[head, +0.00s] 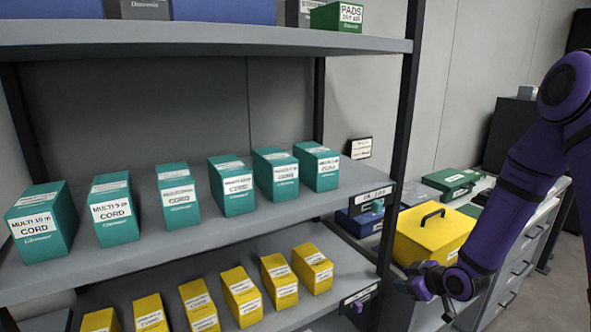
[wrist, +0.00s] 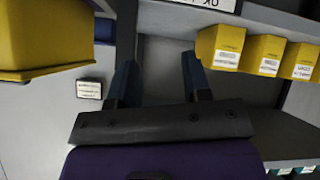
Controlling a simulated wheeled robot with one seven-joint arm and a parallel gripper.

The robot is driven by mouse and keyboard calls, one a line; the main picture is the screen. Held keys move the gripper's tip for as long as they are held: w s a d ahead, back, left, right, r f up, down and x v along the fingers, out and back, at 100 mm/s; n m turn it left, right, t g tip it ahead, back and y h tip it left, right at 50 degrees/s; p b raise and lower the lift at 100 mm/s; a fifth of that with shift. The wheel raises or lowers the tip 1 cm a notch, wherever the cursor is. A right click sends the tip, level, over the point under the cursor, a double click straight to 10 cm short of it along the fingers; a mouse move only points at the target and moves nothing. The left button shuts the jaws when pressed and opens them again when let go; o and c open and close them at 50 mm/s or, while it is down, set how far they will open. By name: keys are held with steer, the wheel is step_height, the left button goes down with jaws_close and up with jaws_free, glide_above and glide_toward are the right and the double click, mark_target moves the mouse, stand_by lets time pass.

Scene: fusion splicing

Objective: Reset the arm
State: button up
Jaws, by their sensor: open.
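My arm is purple and reaches in from the right in the head view. My gripper (head: 408,283) is low, beside the right post of the shelf rack and in front of a yellow case with a dark handle (head: 432,236). In the wrist view my gripper (wrist: 158,78) has its two dark fingers spread apart, with nothing between them. The yellow case shows at the upper left of the wrist view (wrist: 50,40). Yellow boxes (wrist: 268,52) stand on a shelf to the right of the fingers.
The shelf rack (head: 235,44) holds a row of teal cord boxes (head: 112,209) above a row of yellow boxes (head: 240,297). A counter with drawers (head: 516,262) stands at the right, with a green case (head: 452,183) and a blue box (head: 360,222). Floor shows at the far right.

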steer(key=s+d+r+m+g+h, duration=0.1)
steer(key=s+r+m+h, duration=0.15)
steer(key=r, duration=0.55)
steer(key=s+d+r+m+h, duration=0.1)
steer(key=s+r+h, duration=0.15)
steer(key=r, duration=0.55)
steer(key=s+d+r+m+g+h, duration=0.15)
steer(key=s+r, duration=0.25)
steer(key=r, duration=0.4)
steer(key=s+a+r+m, duration=0.1)
steer(key=s+r, duration=0.3)
steer(key=s, duration=0.3)
steer(key=s+a+r+m+g+y, duration=0.1)
steer(key=s+r+m, duration=0.1)
steer(key=s, duration=0.6)
steer(key=s+a+r+m, duration=0.1)
steer(key=s+r, duration=0.4)
steer(key=s, duration=0.3)
steer(key=shift+r+m, duration=0.3)
steer(key=shift+m, duration=0.1)
